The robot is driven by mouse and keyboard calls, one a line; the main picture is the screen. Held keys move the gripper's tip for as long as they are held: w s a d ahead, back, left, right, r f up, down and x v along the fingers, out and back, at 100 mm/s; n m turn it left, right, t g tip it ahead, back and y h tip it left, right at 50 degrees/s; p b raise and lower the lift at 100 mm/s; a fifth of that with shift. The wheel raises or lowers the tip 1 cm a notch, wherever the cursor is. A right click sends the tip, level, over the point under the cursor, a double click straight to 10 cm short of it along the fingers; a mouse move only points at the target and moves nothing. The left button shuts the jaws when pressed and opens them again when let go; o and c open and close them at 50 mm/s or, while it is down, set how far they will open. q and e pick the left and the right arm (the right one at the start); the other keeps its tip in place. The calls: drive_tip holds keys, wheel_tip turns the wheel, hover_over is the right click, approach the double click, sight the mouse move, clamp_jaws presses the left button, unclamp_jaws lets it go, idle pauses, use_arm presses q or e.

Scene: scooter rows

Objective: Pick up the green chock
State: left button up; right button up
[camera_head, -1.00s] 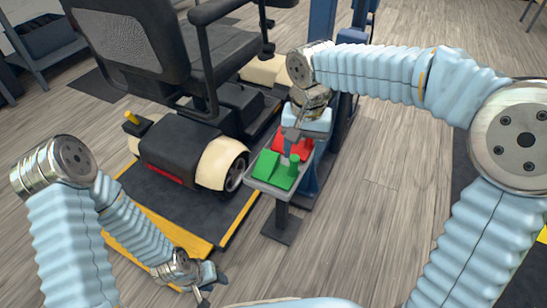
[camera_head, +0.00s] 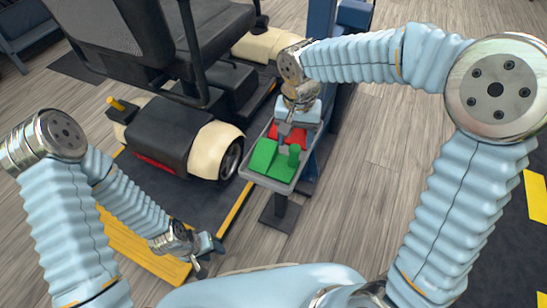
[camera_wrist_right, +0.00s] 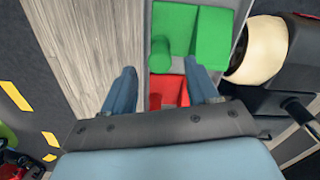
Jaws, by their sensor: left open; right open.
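The green chock (camera_head: 265,157), a block with an upright round peg, sits in a small grey tray (camera_head: 266,181) on a stand. It shows at the top of the right wrist view (camera_wrist_right: 213,38). A red chock (camera_head: 299,136) lies behind it in the same tray. My right gripper (camera_head: 284,136) is open above the tray, near the red chock and just behind the green one. In the right wrist view its fingers (camera_wrist_right: 159,78) are apart, with part of the red chock showing between them. My left gripper (camera_head: 210,254) is open and empty, low at the left, away from the tray.
A mobility scooter (camera_head: 185,135) stands left of the tray, its rear wheel close to it, on a dark mat with a yellow edge (camera_head: 234,208). A blue post (camera_head: 320,35) rises behind the tray. Wooden floor (camera_head: 365,190) to the right is clear.

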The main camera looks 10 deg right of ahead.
sight(295, 147)
wheel_tip(295, 147, down, 5)
drive_tip(key=shift+w+d+r+b, duration=0.1)
drive_tip(key=shift+w+b, duration=0.05)
drive_tip(key=shift+b, duration=0.2)
drive_tip(key=shift+c, duration=0.4)
clamp_jaws()
